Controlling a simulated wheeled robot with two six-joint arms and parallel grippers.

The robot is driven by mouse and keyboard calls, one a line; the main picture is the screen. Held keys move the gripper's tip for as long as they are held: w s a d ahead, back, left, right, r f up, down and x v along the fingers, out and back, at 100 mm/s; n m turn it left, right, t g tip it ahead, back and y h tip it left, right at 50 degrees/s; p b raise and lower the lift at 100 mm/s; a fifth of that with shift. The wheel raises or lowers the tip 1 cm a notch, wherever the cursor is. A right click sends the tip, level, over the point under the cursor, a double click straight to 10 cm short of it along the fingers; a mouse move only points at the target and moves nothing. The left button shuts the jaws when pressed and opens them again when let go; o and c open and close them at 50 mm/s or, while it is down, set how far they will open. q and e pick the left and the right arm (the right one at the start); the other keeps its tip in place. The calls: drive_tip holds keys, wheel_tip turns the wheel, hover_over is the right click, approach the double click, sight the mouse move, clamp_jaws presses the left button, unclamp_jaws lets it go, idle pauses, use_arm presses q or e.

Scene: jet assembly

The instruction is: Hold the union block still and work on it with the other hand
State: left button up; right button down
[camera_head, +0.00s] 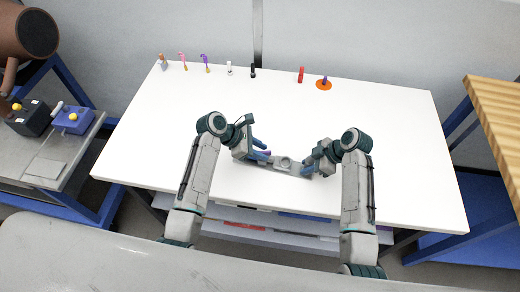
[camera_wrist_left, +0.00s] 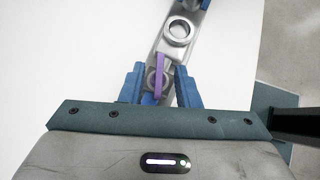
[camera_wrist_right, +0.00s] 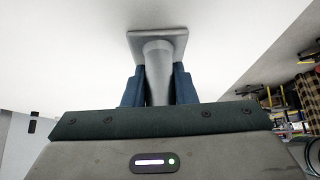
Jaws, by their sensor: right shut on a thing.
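The grey union block (camera_head: 285,163) is at the front middle of the white table, between my two grippers. The left wrist view shows a raised round ring (camera_wrist_left: 180,31) on it. My right gripper (camera_head: 312,165) is shut on a grey round neck (camera_wrist_right: 158,75) at the block's right end; a square plate (camera_wrist_right: 157,42) shows beyond the fingers. My left gripper (camera_wrist_left: 159,78) is at the other end, its fingers apart on either side of that end. A thin purple piece (camera_wrist_left: 159,76) is between these fingers; whether they touch it I cannot tell.
Several small coloured tools stand along the back edge, including a purple one (camera_head: 205,62), a red one (camera_head: 301,74) and one on an orange disc (camera_head: 323,86). The middle of the white table (camera_head: 370,120) is clear. A grey side bench (camera_head: 50,165) stands left.

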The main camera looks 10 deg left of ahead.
use_arm(q)
clamp_jaws()
drive_tip(key=shift+w+m+g, duration=0.2)
drive_tip(key=shift+m+g, duration=1.3)
drive_tip(key=shift+m, duration=0.5)
drive_tip(key=shift+o, duration=0.2)
unclamp_jaws()
drive_tip(key=s+v, duration=0.1)
drive_tip(key=v, duration=1.1)
drive_tip(key=shift+w, duration=0.5)
drive_tip(key=shift+a, duration=0.1)
